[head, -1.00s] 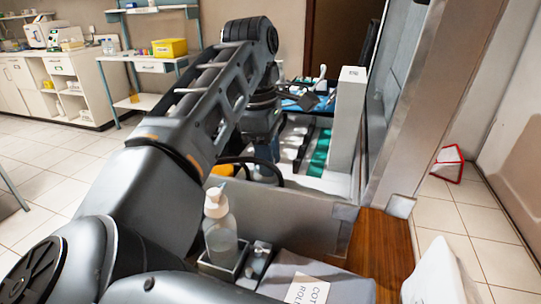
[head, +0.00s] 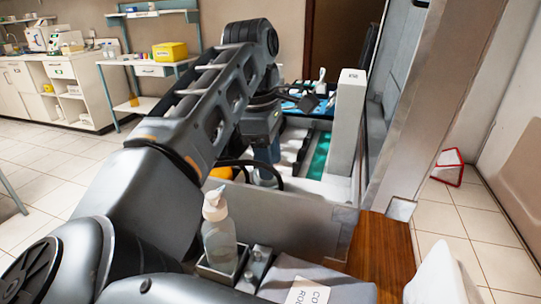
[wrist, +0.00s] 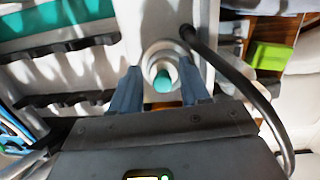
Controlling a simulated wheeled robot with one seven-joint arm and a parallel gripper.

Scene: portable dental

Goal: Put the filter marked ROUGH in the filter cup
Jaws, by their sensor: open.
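My gripper (wrist: 158,90) is open in the wrist view, with one dark blue-grey finger on each side of a round white cup-like fitting (wrist: 149,62). A teal round-ended piece (wrist: 163,79) sits in the middle of that fitting, between the fingers. I cannot tell whether the fingers touch it. No marking reading ROUGH is legible, so I cannot tell whether this piece is the filter or the fitting is the filter cup.
A black hose (wrist: 235,72) curves close to the right finger. Dark notched racks (wrist: 70,45) lie to the left, and a green block (wrist: 271,56) to the right. In the head view, a pump bottle (head: 219,238) stands in front and a white upright post (head: 346,122) stands right of my wrist.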

